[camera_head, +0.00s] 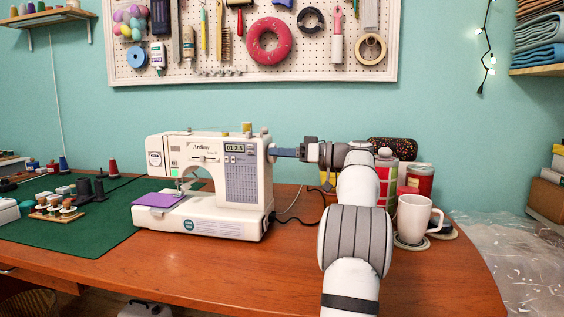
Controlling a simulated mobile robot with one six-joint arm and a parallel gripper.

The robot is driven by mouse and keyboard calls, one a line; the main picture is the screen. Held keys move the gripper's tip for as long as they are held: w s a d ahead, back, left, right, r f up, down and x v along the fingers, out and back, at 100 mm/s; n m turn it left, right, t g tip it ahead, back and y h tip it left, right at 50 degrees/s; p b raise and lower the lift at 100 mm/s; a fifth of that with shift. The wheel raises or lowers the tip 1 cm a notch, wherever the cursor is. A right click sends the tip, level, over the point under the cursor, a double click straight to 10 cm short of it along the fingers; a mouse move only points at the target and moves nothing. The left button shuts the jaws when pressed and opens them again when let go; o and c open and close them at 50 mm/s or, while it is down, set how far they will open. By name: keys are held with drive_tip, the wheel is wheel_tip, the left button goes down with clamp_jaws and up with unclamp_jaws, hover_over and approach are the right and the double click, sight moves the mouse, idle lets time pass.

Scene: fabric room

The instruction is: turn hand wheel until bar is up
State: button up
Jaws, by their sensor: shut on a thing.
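The white sewing machine (209,180) stands on the wooden table, its right end toward my arm. My gripper (275,152) reaches in from the right, with blue fingers at the upper right end of the machine. It is shut on the hand wheel there; the fingers and the machine's edge mostly hide the wheel. The needle bar (180,183) shows small under the machine's left head, above purple cloth (160,200) on the bed. Its exact height is too small to tell.
A white mug (413,218) on a coaster and several tins (419,179) stand right of my arm. A dark cable (298,220) runs behind the machine. A green mat (75,240) with spools and small parts covers the left of the table (250,275). The table front is clear.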

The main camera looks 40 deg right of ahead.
drive_tip(key=shift+f+n+b, duration=0.1)
drive_tip(key=shift+n+b, duration=0.2)
drive_tip(key=shift+n, duration=0.2)
drive_tip(key=o, duration=1)
drive_tip(key=shift+c, duration=0.2)
drive_tip(key=p+v, duration=0.2)
drive_tip(key=v, duration=0.6)
drive_tip(key=shift+p, duration=0.3)
